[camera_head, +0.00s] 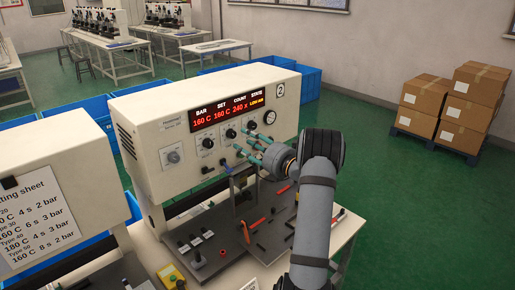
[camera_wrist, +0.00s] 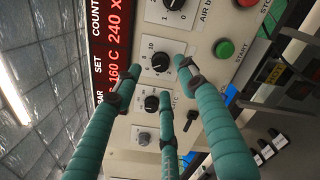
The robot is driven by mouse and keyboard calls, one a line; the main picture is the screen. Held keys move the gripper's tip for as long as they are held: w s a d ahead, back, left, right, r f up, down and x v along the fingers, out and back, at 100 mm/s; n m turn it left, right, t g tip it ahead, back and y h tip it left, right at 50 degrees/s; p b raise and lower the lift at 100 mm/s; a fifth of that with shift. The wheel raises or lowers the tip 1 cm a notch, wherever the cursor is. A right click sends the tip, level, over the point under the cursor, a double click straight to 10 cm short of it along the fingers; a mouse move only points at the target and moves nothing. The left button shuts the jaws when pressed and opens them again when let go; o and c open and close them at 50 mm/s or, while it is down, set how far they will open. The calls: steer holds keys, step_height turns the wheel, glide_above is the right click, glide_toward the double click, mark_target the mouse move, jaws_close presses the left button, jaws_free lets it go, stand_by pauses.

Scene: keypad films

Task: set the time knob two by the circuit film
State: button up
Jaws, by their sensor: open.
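Machine two (camera_head: 150,125) is a cream press with a "2" label. Its panel has a row of black knobs; the middle one (camera_head: 230,133), apparently the time knob, also shows in the wrist view (camera_wrist: 160,62) with a numbered scale. Its label is hidden. My gripper (camera_head: 249,146) has teal fingers, open and empty, pointing at the panel just below and right of that knob. In the wrist view the fingers (camera_wrist: 153,90) spread around the middle and lower knobs; contact cannot be told. The setting sheet (camera_head: 35,220) hangs on the machine at left; the word "circuit" is not visible.
The red display (camera_head: 226,112) reads 160 C, 160 C, 240 x, LOW AIR. Another knob (camera_wrist: 152,102) marked C, an air knob (camera_wrist: 175,4) and a green button (camera_wrist: 224,48) lie close by. A black key-like switch (camera_wrist: 193,118) sticks out beside the fingers. Tools lie below the panel.

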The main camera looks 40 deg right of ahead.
steer(key=s, duration=0.7)
